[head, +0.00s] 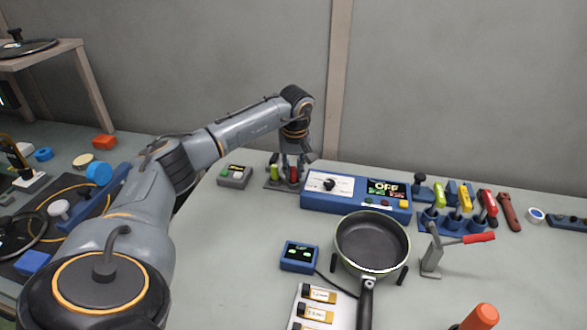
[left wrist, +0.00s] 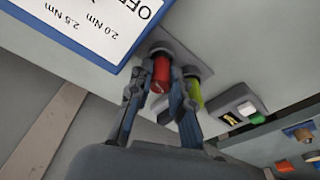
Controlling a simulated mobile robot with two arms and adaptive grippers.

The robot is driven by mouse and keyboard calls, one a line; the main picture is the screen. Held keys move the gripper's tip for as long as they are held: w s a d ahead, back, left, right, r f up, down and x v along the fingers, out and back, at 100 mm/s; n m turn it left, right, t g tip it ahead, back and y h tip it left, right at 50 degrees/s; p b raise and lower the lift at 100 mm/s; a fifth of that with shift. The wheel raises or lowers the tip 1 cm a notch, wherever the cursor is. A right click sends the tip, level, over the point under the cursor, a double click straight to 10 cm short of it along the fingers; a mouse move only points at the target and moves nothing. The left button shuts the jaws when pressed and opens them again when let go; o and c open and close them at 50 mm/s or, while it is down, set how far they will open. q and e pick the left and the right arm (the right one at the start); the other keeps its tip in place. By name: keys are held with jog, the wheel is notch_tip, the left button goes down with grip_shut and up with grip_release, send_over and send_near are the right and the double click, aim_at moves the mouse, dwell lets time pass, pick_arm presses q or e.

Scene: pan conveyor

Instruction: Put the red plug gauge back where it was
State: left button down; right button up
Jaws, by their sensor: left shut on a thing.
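The red plug gauge (head: 293,174) stands upright at a small dark stand (head: 271,185), left of the blue control box. My left gripper (head: 292,164) is above it, fingers pointing down and shut on it. In the left wrist view the red gauge (left wrist: 161,72) sits between the two fingertips (left wrist: 160,88), its far end at a round grey seat. I cannot tell whether it is fully seated. A yellow-green plug gauge (head: 274,172) stands beside it at the same stand, close to the fingers. My right gripper is not in view.
The blue control box (head: 317,200) reads OFF and stands close right of the stand. A grey button box (head: 234,176) is to the left. A pan (head: 372,241), a red-handled clamp (head: 464,240) and several coloured tools stand further right.

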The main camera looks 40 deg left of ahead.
pick_arm(q)
jog(key=c, duration=1.5)
grip_release()
jog(key=shift+f, duration=0.1)
notch_tip(320, 180, up, 12)
jog(key=s+d, duration=0.1)
jog(key=shift+d+b, duration=0.3)
jog(key=shift+b, duration=0.05)
jog(key=shift+s, duration=0.15)
